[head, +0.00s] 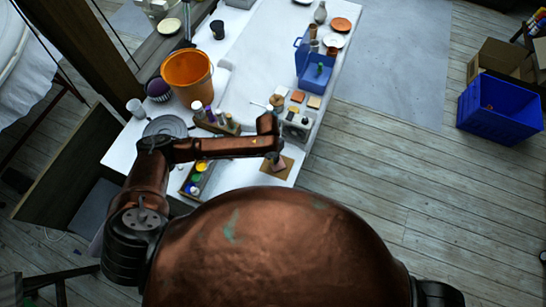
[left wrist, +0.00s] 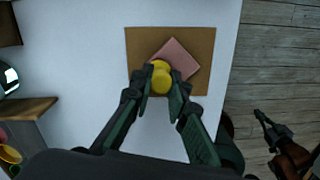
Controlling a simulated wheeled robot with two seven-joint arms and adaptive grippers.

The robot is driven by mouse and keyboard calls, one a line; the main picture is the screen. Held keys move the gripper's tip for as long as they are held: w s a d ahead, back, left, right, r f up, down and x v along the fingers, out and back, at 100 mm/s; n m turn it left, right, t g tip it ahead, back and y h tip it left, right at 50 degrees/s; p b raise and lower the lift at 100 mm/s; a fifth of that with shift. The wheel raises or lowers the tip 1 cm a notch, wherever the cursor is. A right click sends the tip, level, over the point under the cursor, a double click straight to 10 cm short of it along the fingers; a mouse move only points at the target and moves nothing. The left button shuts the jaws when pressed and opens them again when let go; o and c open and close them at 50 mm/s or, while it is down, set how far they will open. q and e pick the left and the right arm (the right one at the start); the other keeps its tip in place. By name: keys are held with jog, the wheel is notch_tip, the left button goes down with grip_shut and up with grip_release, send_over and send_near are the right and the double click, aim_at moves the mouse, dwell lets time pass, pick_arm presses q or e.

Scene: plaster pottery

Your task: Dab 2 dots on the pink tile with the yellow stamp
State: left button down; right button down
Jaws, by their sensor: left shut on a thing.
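The pink tile (left wrist: 178,57) lies turned askew on a brown board (left wrist: 135,40) on the white table; its visible part is plain pink. My left gripper (left wrist: 162,88) is shut on the yellow stamp (left wrist: 161,78), over the tile's lower left part. I cannot tell whether the stamp touches the tile, and its underside is hidden. In the head view the left gripper (head: 272,156) hangs over the brown board (head: 290,162), covering the stamp. My right gripper (left wrist: 264,122) shows at the right of the left wrist view, above the floor; its jaws are unclear.
A tray of paint pots (head: 196,179) stands left of the board. A wooden rack with bottles (head: 216,122), an orange bucket (head: 187,76) and a blue tool carrier (head: 316,75) stand farther back. Small coloured tiles (head: 297,97) lie beyond the gripper. The table's right edge is close to the board.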

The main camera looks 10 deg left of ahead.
dwell(0.5)
pick_arm(q)
notch_tip(320, 180, up, 5)
jog(key=p, duration=0.4)
jog(key=shift+f, duration=0.3)
jog(key=shift+f, duration=0.15)
dwell(0.5)
jog(key=shift+f+b, duration=0.3)
jog(key=shift+f, duration=0.3)
jog(key=shift+f+b, duration=0.6)
jog(key=shift+f, duration=0.55)
jog(key=shift+f, duration=0.35)
